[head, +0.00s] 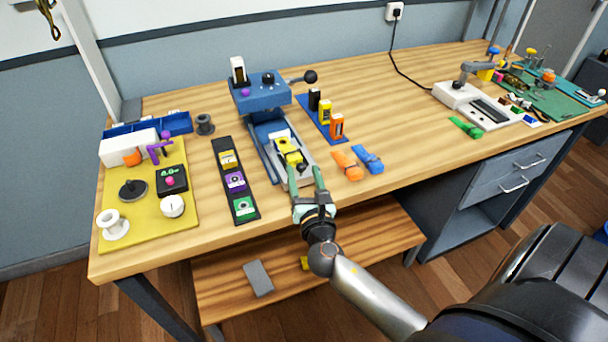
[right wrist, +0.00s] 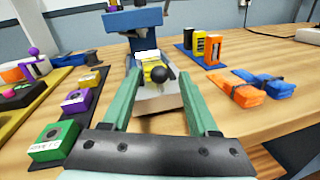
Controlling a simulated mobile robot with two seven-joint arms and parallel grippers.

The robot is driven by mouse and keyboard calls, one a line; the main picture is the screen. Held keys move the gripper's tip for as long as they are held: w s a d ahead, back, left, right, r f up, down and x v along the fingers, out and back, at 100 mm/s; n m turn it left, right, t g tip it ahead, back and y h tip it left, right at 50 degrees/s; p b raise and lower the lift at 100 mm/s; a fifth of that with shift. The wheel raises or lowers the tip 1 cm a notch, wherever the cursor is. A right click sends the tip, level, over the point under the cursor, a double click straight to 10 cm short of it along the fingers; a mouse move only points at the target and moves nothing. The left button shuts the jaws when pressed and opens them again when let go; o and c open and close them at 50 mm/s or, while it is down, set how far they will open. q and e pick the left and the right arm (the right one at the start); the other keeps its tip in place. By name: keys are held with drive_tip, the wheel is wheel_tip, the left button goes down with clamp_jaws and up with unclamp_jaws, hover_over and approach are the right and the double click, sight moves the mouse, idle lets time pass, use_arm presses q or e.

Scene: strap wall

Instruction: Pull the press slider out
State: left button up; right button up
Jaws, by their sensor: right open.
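The blue press (head: 262,94) stands on the wooden table with a side lever ending in a black ball. Its slider (head: 297,174) lies on the blue rails below the head, a pale plate carrying a yellow block (head: 289,146) with a dark knob at its front. In the right wrist view the black knob (right wrist: 162,74) and yellow block (right wrist: 149,64) show between my fingers. My right gripper (head: 305,170) is open at the slider's front end, its green fingers to either side; contact cannot be told. My left gripper is not in view.
A black strip with colored blocks (head: 235,182) lies left of the slider. Orange (head: 346,166) and blue straps (head: 368,158) lie to the right, below a blue strip of upright blocks (head: 325,112). A yellow mat with parts (head: 150,222) is far left. A lower shelf (head: 375,240) sits beneath.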

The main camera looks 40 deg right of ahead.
drive_tip(key=b+v, duration=0.2)
drive_tip(key=v, duration=1)
drive_tip(key=shift+s, duration=0.2)
drive_tip(key=shift+a, duration=0.1)
drive_tip(key=s+a+f+m+g+y+p, duration=0.2)
drive_tip(key=s+a+f+m+g+y, duration=0.1)
drive_tip(key=f+m, duration=0.6)
drive_tip(key=s+a+f+m+g+y+p, duration=0.2)
drive_tip(key=s+a+f+m+g+y, duration=0.2)
drive_tip(key=f+m, duration=0.5)
drive_tip(key=shift+s+a+f+m+y, duration=0.3)
drive_tip(key=shift+s+a+m+y, duration=1)
drive_tip(key=shift+m, duration=3.1)
